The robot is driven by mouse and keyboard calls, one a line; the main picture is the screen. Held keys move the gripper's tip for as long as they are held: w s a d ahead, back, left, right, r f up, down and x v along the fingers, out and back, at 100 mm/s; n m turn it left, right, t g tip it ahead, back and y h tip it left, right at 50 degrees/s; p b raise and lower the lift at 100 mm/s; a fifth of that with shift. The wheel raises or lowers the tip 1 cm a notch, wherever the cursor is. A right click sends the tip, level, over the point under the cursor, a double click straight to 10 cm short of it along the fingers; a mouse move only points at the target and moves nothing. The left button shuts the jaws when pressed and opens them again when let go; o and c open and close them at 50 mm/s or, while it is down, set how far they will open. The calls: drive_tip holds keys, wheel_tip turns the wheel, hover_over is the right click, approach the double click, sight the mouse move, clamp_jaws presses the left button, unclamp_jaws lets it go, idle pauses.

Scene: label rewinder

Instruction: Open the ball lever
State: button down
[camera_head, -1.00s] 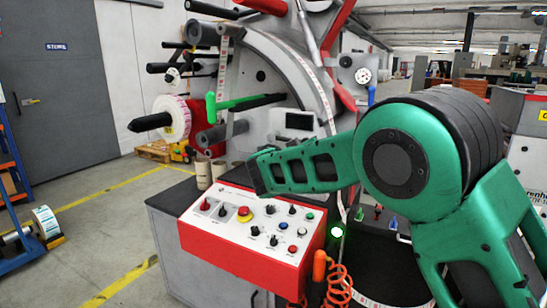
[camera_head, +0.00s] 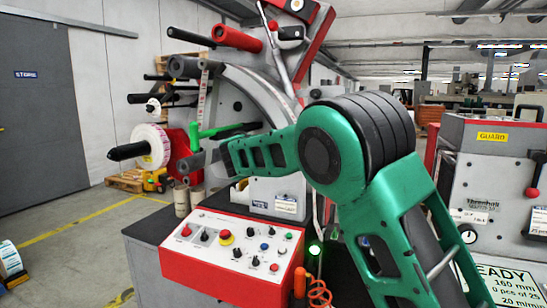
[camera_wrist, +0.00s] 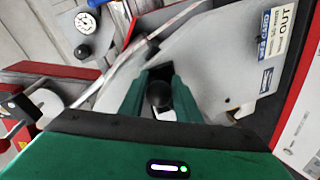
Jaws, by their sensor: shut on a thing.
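The ball lever shows in the wrist view as a dark round ball (camera_wrist: 158,94) on a short dark stem, in front of a pale grey machine plate. My gripper (camera_wrist: 160,78) has a green finger on each side of the ball and is shut on it. How far the lever is turned, I cannot tell. In the head view my green arm reaches left across the front of the label rewinder (camera_head: 235,95). There the ball lever and my fingertips cannot be made out.
A red and white control panel (camera_head: 205,270) with knobs stands below my arm. A label roll (camera_head: 152,146) sits on a spindle at the left. A guarded machine (camera_head: 490,160) stands at the right.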

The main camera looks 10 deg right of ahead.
drive_tip(key=shift+w+a+r+y, duration=0.15)
drive_tip(key=shift+a+y, duration=0.15)
drive_tip(key=shift+a, duration=0.65)
drive_tip(key=c, duration=1.2)
unclamp_jaws()
drive_tip(key=shift+d, duration=0.35)
drive_tip(key=v, duration=1)
drive_tip(key=shift+s+a, duration=0.2)
drive_tip(key=shift+s, duration=0.05)
